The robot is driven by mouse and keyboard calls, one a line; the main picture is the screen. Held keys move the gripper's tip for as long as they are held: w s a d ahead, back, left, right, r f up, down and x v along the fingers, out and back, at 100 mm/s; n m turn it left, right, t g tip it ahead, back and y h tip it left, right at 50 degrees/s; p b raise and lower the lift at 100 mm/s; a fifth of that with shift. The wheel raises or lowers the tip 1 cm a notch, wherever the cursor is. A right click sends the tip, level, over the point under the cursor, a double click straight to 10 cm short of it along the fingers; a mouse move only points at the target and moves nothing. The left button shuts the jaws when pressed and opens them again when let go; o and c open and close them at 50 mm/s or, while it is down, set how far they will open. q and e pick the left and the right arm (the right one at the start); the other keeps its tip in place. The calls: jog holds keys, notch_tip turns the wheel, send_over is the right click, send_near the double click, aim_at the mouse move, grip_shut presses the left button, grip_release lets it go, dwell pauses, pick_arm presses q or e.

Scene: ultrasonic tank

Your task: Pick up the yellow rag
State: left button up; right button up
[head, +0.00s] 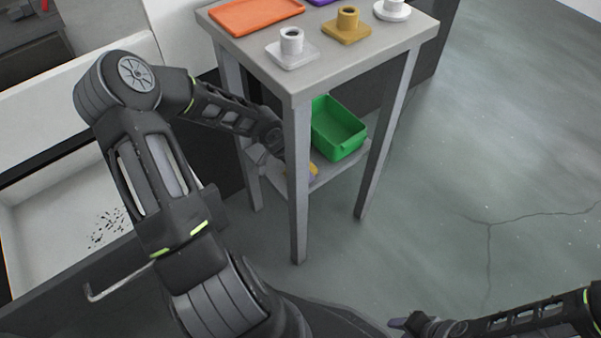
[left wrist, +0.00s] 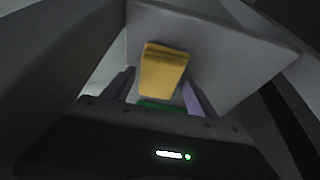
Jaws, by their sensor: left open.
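The yellow rag (left wrist: 163,68) lies folded on the grey lower shelf in the left wrist view. In the head view only a small part of the rag (head: 314,169) shows beside the front table leg, which hides the rest. My left gripper (left wrist: 158,82) is open, with one dark finger on each side of the rag's near end in the picture. I cannot tell whether they touch it. In the head view my left gripper (head: 280,152) reaches under the tabletop, partly behind the leg. My right gripper (head: 408,323) is low at the bottom edge, away from the table.
A green bin (head: 340,134) stands on the lower shelf close to the rag. The table's front leg (head: 298,190) is right beside my left gripper. The tabletop (head: 335,62) above holds an orange tray (head: 256,14) and several cup-like pieces on bases. Open floor lies to the right.

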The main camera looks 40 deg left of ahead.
dwell(0.5)
pick_arm(q)
jog(key=c, duration=1.1)
jog(key=shift+r, duration=0.1)
jog(key=shift+s+a+r+p, duration=0.15)
jog(key=shift+s+r+p, duration=0.3)
jog(key=shift+r+p, duration=0.1)
jog(key=s+a+r+p, duration=0.1)
jog(key=s+r+p, duration=0.1)
jog(key=s+p, duration=0.1)
jog(key=s+a+r+p, duration=0.1)
jog(key=s+r+p, duration=0.1)
jog(key=s, duration=0.3)
jog(key=s+a+r+p, duration=0.1)
jog(key=s+r+p, duration=0.1)
jog(key=s+p, duration=0.2)
jog(key=shift+s+a+r, duration=0.3)
jog(key=shift+a+r, duration=0.05)
jog(key=shift+r, duration=0.05)
